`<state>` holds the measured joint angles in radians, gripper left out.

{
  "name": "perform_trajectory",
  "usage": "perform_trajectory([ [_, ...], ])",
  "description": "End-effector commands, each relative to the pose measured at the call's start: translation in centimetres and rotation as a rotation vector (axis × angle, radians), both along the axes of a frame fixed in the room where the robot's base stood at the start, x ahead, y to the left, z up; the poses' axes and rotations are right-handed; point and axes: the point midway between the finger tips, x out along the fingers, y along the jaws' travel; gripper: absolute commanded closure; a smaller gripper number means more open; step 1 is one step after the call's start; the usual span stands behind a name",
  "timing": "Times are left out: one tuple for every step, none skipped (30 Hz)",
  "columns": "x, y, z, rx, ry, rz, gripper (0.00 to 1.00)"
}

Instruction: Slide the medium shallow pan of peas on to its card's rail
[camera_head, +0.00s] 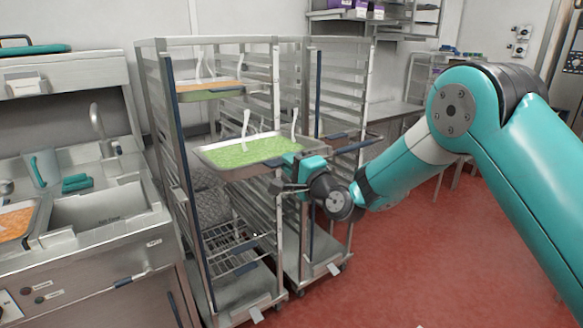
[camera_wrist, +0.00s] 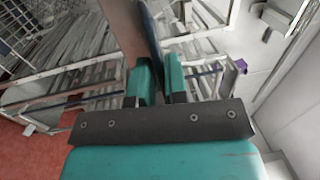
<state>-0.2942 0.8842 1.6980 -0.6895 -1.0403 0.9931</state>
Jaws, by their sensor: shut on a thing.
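The shallow metal pan (camera_head: 234,175) of green peas (camera_head: 240,153) is roughly level in front of the wheeled rack (camera_head: 277,75), at about mid height. My gripper (camera_head: 293,167) is shut on the pan's near right edge. In the wrist view my gripper's teal fingers (camera_wrist: 160,82) close on a thin edge. I cannot tell whether the pan touches a rail, and no card can be read.
A pan of orange food (camera_head: 210,95) sits higher in the rack. A second rack (camera_head: 345,85) stands behind to the right. A sink counter (camera_head: 100,215) is at left, with another orange-filled pan (camera_head: 15,222). Red floor (camera_head: 420,265) is clear at right.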

Motion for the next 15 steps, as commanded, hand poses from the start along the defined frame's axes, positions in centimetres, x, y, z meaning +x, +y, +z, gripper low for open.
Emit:
perform_trajectory([
  [0.10,-0.02,0.32,0.009,-0.013,-0.001,1.00],
  [0.11,-0.01,0.31,0.010,-0.015,-0.001,1.00],
  [0.11,-0.01,0.31,0.011,-0.017,0.000,1.00],
  [0.12,0.00,0.30,0.012,-0.018,0.000,1.00],
  [0.12,0.00,0.30,0.013,-0.020,0.000,1.00],
  [0.12,0.00,0.31,0.015,-0.023,0.001,1.00],
  [0.12,0.00,0.31,0.016,-0.024,0.001,1.00],
  [0.13,0.01,0.31,0.016,-0.026,0.002,1.00],
  [0.14,0.00,0.31,0.018,-0.029,0.002,1.00],
  [0.13,0.01,0.31,0.019,-0.031,0.003,1.00],
  [0.14,0.01,0.32,0.020,-0.032,0.003,1.00],
  [0.14,0.01,0.32,0.022,-0.035,0.004,1.00],
  [0.14,0.01,0.32,0.023,-0.036,0.004,1.00],
  [0.14,0.03,0.32,0.025,-0.037,0.005,1.00],
  [0.14,0.03,0.32,0.027,-0.040,0.005,1.00],
])
